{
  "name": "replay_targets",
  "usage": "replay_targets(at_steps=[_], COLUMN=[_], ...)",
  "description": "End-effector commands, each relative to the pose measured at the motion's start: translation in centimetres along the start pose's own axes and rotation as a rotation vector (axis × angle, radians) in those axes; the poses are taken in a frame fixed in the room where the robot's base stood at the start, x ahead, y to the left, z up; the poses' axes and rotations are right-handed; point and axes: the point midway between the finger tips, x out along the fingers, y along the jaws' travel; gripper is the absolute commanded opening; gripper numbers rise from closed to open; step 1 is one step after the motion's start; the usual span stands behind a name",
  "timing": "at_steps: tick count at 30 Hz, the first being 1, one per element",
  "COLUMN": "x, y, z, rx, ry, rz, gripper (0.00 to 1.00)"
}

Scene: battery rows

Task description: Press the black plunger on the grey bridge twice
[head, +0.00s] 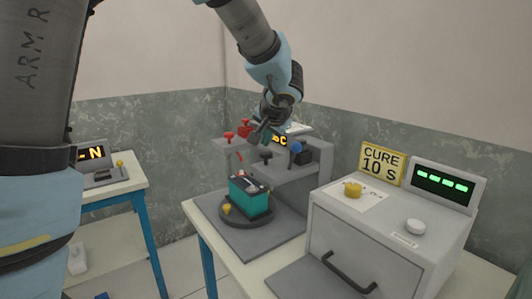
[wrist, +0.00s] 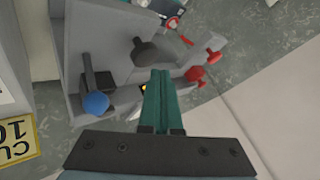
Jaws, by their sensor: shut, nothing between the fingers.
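The black plunger (head: 266,156) is a dark knob at the bridge's front, above a teal battery (head: 248,200). In the wrist view the plunger (wrist: 150,52) is just beyond my fingertips, slightly left of them. My gripper (head: 256,137) is shut and empty, above the plunger in the head view. Its teal fingers (wrist: 160,76) lie close together in the wrist view. I cannot tell whether they touch the plunger.
A blue-knobbed lever (head: 296,147) is right of the plunger. Red knobs (head: 228,136) are to its left. The battery stands on a dark round plate (head: 236,222). A grey cabinet (head: 370,234) with a handle, a "CURE 10 S" sign (head: 382,163) and a green display (head: 443,185) stands right.

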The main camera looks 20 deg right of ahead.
Motion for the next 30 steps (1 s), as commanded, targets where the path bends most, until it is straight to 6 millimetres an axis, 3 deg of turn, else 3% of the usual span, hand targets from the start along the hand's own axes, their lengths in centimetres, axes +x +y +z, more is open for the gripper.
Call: replay_targets(at_steps=[30], x=[0.59], y=[0.43], z=[0.43], rx=[0.000], ry=[0.000], rz=[0.000], gripper=[0.00])
